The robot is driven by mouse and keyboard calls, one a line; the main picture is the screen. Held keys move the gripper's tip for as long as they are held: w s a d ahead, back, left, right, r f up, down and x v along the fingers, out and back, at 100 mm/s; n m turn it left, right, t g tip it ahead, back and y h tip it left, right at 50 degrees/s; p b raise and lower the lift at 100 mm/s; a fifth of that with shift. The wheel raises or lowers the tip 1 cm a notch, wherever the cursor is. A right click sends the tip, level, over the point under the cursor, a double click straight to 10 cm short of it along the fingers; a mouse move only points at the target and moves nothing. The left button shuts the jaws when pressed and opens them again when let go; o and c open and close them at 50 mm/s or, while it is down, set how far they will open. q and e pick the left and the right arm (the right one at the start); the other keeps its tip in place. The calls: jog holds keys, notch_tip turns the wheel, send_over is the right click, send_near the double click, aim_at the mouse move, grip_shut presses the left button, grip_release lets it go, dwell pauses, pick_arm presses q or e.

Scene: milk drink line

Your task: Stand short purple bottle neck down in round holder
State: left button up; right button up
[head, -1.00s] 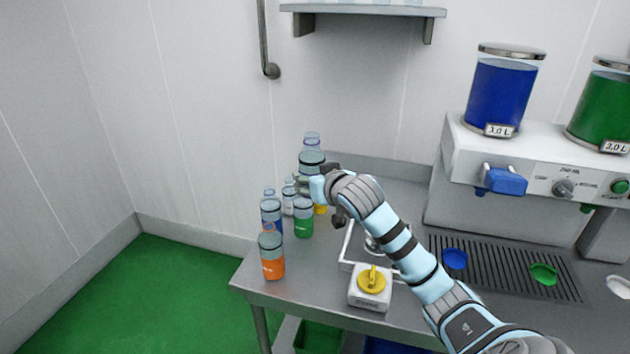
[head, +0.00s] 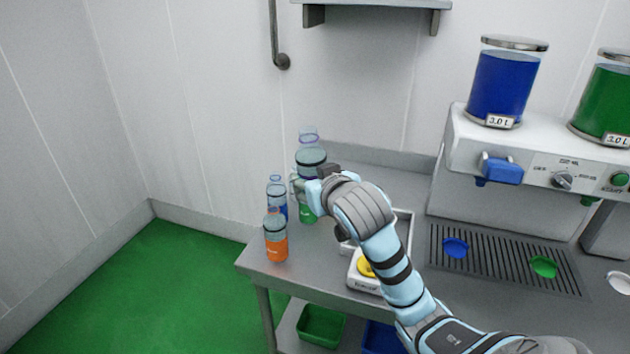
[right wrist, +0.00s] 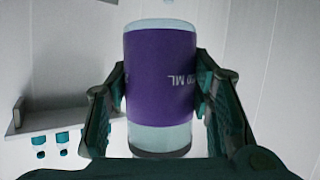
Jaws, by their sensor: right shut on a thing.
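The short purple bottle (right wrist: 160,75) has a wide purple label with clear ends and a dark rim at its lower end in the right wrist view. My right gripper (right wrist: 162,85) is shut on it, one finger on each side. In the head view my right gripper (head: 311,187) is at the back left of the table, among the bottles. I cannot tell which way the neck points. I cannot make out the round holder; my right arm covers part of that area. My left gripper is not in view.
An orange-labelled bottle (head: 276,243) and a blue-labelled one (head: 277,200) stand at the table's left, with a green-labelled one (head: 307,213) beside them. A white tray (head: 402,226) and a white block with a yellow knob (head: 366,268) are partly behind my arm. The dispenser (head: 470,165) stands right.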

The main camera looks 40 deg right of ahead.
jog(key=shift+a+f+n+h, duration=0.1)
jog(key=shift+n+h, duration=0.7)
jog(key=shift+n, duration=0.4)
jog(key=shift+n+g+h, duration=0.3)
jog(key=shift+n, duration=0.1)
jog(key=shift+s+a+r, duration=0.1)
jog(key=shift+a+r, duration=0.05)
jog(key=shift+r, duration=0.05)
jog(key=n, duration=0.1)
jog(key=n+h, duration=0.1)
jog(key=n, duration=0.1)
jog(key=shift+d+f+h, duration=0.25)
jog(key=shift+h, duration=0.15)
jog(key=shift+n+h, duration=0.4)
jog(key=shift+n, duration=0.2)
jog(key=shift+a+r, duration=0.2)
jog(key=shift+f+n+t+h, duration=0.15)
jog(key=shift+n+t+h, duration=0.3)
jog(key=shift+n, duration=0.75)
jog(key=shift+d+n+t+h, duration=0.1)
jog(key=shift+n+t+h, duration=0.25)
jog(key=shift+n, duration=1.15)
